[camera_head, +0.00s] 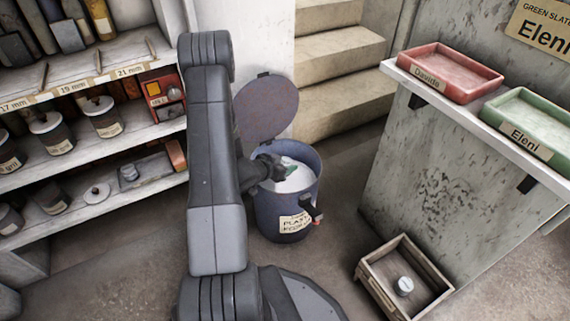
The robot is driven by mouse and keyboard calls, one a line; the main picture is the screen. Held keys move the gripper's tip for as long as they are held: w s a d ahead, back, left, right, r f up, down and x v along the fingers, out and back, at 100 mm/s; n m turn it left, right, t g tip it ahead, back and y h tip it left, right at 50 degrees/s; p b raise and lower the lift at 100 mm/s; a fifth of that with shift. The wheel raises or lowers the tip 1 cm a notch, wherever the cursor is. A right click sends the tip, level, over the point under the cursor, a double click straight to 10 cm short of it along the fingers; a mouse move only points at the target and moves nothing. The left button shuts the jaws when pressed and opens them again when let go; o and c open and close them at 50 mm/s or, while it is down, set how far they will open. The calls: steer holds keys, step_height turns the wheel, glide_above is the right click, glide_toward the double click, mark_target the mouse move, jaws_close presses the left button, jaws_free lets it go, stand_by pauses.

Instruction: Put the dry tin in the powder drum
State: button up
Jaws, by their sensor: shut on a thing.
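The powder drum (270,215) is a blue-grey drum with a paper label, standing on the floor in the middle. Its round lid (270,108) is tipped up at the back, and white powder (300,183) shows inside. My gripper (286,171) is at the drum's mouth, reaching in over the left rim. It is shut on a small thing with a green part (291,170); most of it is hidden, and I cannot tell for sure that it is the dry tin. A small pale tin (404,286) stands in a wooden crate on the floor at the lower right.
The wooden crate (433,293) stands right of the drum. A red tray (450,73) and a green tray (532,123) rest on a ledge at right. Stone steps (335,92) rise behind.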

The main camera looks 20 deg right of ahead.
steer(key=shift+f+b, duration=1)
steer(key=shift+f, duration=0.4)
steer(key=o, duration=1.1)
steer(key=shift+r, duration=0.2)
steer(key=shift+r+p, duration=1.6)
steer(key=shift+r, duration=0.3)
